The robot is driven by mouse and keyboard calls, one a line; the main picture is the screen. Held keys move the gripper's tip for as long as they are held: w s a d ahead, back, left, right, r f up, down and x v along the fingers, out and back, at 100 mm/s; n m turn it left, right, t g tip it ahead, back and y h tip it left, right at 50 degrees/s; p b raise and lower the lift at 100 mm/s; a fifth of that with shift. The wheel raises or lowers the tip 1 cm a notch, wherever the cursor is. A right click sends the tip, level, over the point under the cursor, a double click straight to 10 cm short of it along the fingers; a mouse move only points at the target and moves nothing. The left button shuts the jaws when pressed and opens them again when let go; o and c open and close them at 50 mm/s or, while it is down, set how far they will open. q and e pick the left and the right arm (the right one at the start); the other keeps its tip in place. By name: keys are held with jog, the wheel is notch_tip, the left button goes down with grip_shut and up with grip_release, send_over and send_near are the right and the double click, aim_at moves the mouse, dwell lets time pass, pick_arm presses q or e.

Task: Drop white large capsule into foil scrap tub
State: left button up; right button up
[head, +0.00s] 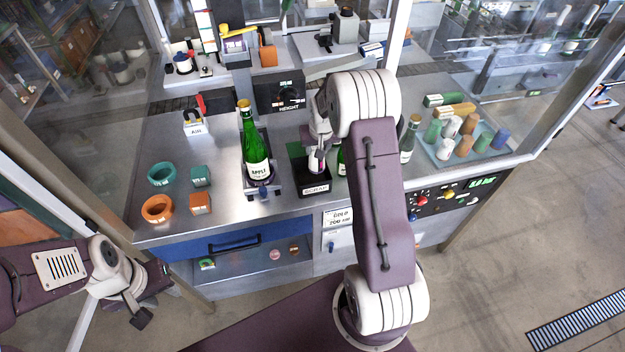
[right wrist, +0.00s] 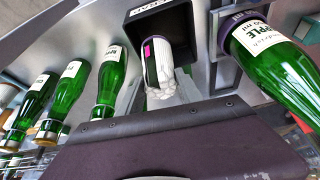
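The black foil scrap tub (head: 298,165) stands on the bench, its SCRAP label facing front. A white capsule with a pink mark (head: 317,164) shows at the tub's mouth; in the right wrist view the white ribbed capsule (right wrist: 157,62) is seen against the dark tub (right wrist: 206,104). My left gripper (head: 153,294) is low at the left, before the bench, open and empty.
A green bottle (head: 256,150) stands left of the tub; more bottles (right wrist: 108,82) stand on the other side. Teal and orange rings (head: 157,209) and blocks lie at the left. A tray of coloured capsules (head: 438,158) is at the right.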

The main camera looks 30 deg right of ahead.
jog(key=o, duration=0.4)
jog(key=shift+o, duration=0.2)
jog(key=shift+w+f, duration=0.15)
jog(key=shift+w, duration=0.15)
pick_arm(q)
jog(key=shift+w+f+b, duration=0.15)
jog(key=shift+f+b, duration=0.8)
pick_arm(e)
jog(key=v, duration=0.9)
